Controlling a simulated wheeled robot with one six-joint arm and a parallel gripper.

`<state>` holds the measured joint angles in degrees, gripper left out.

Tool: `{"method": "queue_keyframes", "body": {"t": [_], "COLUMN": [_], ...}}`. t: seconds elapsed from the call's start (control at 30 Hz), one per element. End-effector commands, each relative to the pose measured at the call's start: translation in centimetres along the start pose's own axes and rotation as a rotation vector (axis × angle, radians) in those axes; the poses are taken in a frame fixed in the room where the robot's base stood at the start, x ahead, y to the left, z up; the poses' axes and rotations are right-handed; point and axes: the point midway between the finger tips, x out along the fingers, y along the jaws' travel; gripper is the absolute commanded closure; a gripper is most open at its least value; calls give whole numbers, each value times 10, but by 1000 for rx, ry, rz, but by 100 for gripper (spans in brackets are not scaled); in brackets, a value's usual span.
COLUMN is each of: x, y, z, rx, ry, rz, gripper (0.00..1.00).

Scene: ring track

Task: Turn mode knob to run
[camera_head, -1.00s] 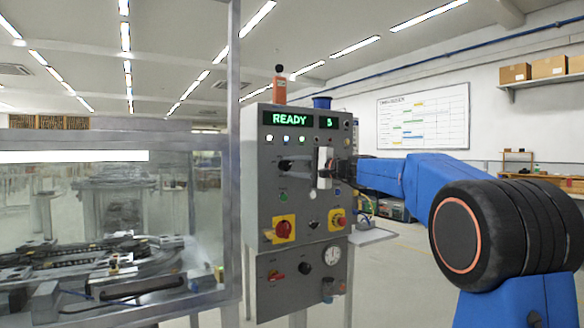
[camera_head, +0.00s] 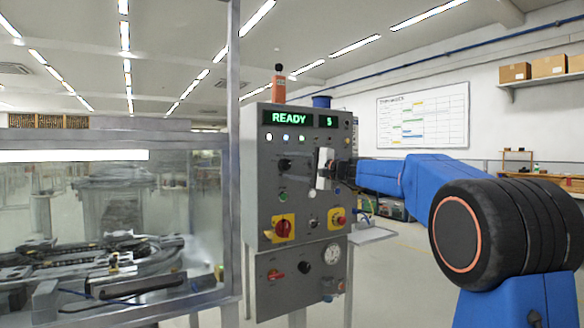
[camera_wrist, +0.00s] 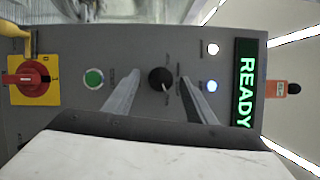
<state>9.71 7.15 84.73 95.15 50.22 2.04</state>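The mode knob (camera_head: 285,165) is a round black knob on the grey control panel (camera_head: 262,190), below the row of small lights. It also shows in the wrist view (camera_wrist: 161,79), with a pale mark on it. My gripper (camera_head: 320,168) is in front of the panel, just right of the knob in the head view. In the wrist view my gripper (camera_wrist: 160,76) is open, with one finger on each side of the knob. Gaps show between the knob and both fingers, and I cannot tell how deep the fingertips reach. The knob's position labels are too small to read.
A green button (camera_wrist: 93,78) and a red switch on a yellow plate (camera_wrist: 33,80) lie below the knob on the panel. The display (camera_head: 290,119) reads READY. A glazed enclosure (camera_head: 232,150) stands on the left. A small shelf (camera_head: 372,235) juts out at the panel's right.

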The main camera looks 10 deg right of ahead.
Motion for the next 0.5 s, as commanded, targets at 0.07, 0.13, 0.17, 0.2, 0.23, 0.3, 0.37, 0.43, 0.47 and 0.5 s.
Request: {"method": "queue_keyframes", "body": {"t": [0.07,0.13,0.17,0.2,0.23,0.3,0.37,0.43,0.47,0.5], "x": [0,-1,-3,-5,-8,-17,-26,-40,-46,-54], "y": [0,0,0,-1,-1,-1,-1,-1,-1,-1], "z": [0,0,0,0,0,0,0,0,-1,0], "rx": [0,-1,-1,-1,-1,-1,-2,-1,-2,-2], "ry": [0,0,0,0,0,1,3,2,3,3], "rz": [0,0,0,-1,-1,-1,-1,-1,-1,-1], "gripper": [49,49,49,49,49,49,49,49,49,49]}}
